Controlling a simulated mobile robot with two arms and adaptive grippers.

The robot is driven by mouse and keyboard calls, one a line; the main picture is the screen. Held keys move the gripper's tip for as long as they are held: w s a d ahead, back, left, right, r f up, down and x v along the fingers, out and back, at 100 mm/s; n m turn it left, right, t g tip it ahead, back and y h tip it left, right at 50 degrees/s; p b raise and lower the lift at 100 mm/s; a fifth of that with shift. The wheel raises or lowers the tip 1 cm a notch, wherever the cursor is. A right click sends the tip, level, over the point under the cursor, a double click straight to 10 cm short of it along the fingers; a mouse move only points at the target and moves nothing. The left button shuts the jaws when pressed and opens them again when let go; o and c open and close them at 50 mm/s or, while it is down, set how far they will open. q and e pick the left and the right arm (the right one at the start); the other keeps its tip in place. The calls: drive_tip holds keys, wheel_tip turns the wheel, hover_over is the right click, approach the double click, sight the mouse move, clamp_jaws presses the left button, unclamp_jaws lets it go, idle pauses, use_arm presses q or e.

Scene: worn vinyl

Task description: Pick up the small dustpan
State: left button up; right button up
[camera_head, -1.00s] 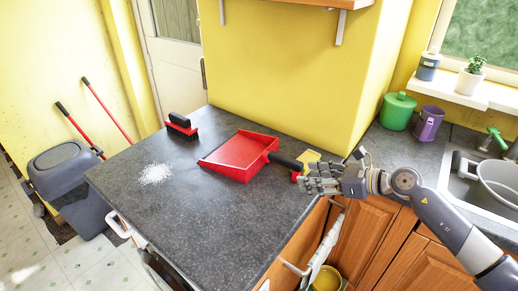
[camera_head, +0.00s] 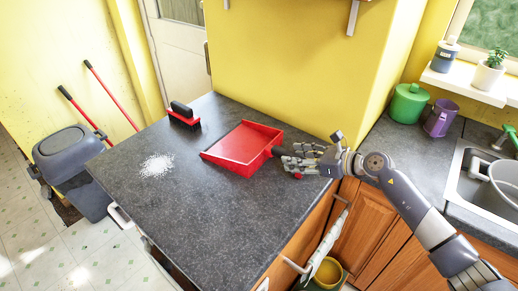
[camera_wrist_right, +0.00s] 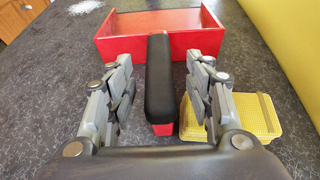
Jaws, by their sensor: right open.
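The small red dustpan (camera_head: 243,147) lies on the dark grey counter, its pan opening toward the left and its black handle toward my right arm. My right gripper (camera_head: 290,160) is at the handle, coming in from the right. In the right wrist view, the black handle (camera_wrist_right: 160,80) lies between the open fingers of the right gripper (camera_wrist_right: 160,95), with gaps on both sides. The red pan (camera_wrist_right: 125,45) is just beyond the fingertips. In the head view the fingers hide most of the handle. My left gripper is not in view.
A yellow sponge (camera_wrist_right: 240,115) lies right beside the right finger. A red and black brush (camera_head: 184,116) stands farther back, and white powder (camera_head: 157,165) lies on the counter's left part. A yellow wall (camera_head: 290,70) rises behind. The front counter (camera_head: 215,235) is clear.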

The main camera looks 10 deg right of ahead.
sight(287, 155)
drive_tip(key=shift+w+a+f+p, duration=0.25)
drive_tip(key=shift+w+a+p, duration=0.2)
drive_tip(key=shift+w+a, duration=0.75)
drive_tip(key=shift+w+f, duration=0.15)
drive_tip(key=shift+f, duration=0.1)
drive_tip(key=shift+c, duration=0.3)
clamp_jaws()
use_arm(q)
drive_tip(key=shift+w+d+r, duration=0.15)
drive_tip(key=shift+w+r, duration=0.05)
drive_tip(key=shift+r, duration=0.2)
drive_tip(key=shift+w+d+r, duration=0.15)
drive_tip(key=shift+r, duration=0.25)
